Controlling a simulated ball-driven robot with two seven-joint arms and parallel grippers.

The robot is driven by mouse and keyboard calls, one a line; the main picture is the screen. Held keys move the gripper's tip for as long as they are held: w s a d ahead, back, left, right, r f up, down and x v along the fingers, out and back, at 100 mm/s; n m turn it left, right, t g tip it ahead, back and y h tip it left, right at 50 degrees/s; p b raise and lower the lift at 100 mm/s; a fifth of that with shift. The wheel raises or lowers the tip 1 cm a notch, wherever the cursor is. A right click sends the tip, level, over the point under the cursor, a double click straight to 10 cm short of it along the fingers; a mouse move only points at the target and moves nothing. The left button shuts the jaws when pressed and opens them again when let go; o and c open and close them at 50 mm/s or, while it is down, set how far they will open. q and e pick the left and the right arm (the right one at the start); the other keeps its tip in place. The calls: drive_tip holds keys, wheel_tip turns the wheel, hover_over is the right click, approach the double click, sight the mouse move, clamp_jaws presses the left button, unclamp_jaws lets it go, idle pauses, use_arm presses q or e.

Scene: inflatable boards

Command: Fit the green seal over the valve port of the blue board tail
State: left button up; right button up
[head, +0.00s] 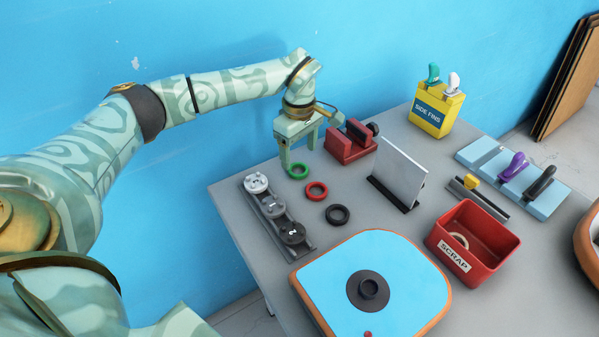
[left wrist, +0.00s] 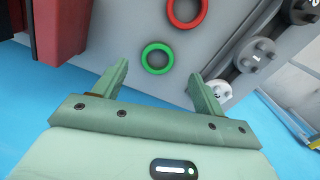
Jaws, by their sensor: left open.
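The green seal (head: 298,177) is a ring lying flat on the grey table near its back left edge. My left gripper (head: 299,156) is open and points down just above and behind it. In the left wrist view the green seal (left wrist: 157,72) shows beyond and between the two spread fingers (left wrist: 159,75), with nothing between them. The blue board tail (head: 325,272), rimmed in orange, lies at the table's front. Its valve port (head: 368,288) is a dark round fitting in the middle and looks uncovered. My right gripper is not in view.
A red seal (head: 317,197) and a black seal (head: 337,220) lie nearby. A rail of round caps (head: 270,206) is left. A red clamp block (head: 345,151), upright grey plate (head: 401,168), red scrap bin (head: 462,218) and yellow fin box (head: 424,124) stand around.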

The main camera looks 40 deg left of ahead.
sight(300, 173)
use_arm(q)
wheel_tip(300, 173, down, 6)
drive_tip(key=shift+w+r+b, duration=0.15)
drive_tip(key=shift+r+b, duration=0.1)
drive_tip(key=shift+b, duration=0.85)
drive_tip(key=shift+r, duration=0.15)
drive_tip(key=c, duration=1.1)
drive_tip(key=shift+o, duration=0.2)
drive_tip(key=shift+r, duration=0.1)
